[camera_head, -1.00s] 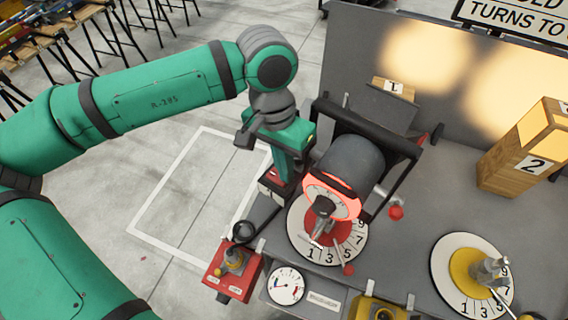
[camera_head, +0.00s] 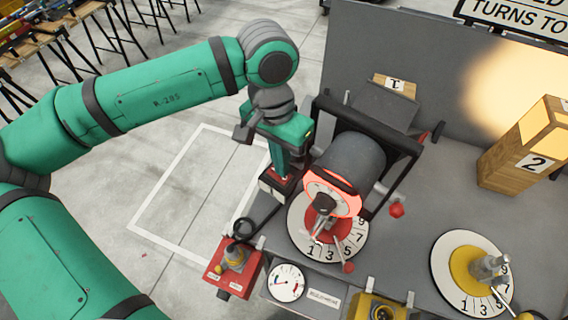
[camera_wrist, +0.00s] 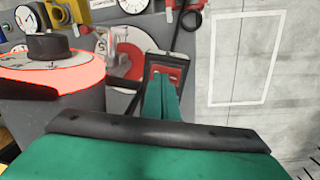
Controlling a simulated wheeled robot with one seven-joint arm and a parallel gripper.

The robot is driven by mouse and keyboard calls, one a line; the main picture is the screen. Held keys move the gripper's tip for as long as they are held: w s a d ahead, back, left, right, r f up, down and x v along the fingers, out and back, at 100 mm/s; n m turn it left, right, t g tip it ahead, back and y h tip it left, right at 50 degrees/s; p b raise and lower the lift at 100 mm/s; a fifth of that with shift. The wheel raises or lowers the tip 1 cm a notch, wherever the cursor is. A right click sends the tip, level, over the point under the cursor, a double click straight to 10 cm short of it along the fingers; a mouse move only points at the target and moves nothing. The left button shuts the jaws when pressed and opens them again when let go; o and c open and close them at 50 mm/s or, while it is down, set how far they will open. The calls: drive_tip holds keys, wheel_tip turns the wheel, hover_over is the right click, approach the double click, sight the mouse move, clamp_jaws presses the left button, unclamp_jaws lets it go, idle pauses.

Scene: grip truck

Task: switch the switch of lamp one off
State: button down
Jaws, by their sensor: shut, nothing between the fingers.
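My gripper (camera_head: 283,172) is shut and empty, pointing down at a switch with a red face (camera_head: 274,183) at the left edge of the bench. In the wrist view the green fingers (camera_wrist: 163,85) end at the red face of the switch (camera_wrist: 172,72). The fingers seem to touch it, but they cover part of it, so exact contact is hard to tell. Lamp one (camera_head: 396,85), a wooden box marked 1, is at the back behind a grey cover, and no glow shows on the panel above it.
A dark drum with a glowing red rim (camera_head: 333,190) and black frame stands right of my gripper. Lamp two (camera_head: 527,155) lights the back panel. A numbered dial (camera_head: 445,265) is at right, a red control box (camera_head: 232,272) in front.

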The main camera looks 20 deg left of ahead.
sight(288, 179)
idle(0.3)
wheel_tip(288, 179, up, 14)
drive_tip(key=d, duration=0.1)
drive_tip(key=shift+s+d, duration=0.3)
drive_tip(key=shift+d, duration=0.1)
idle(0.4)
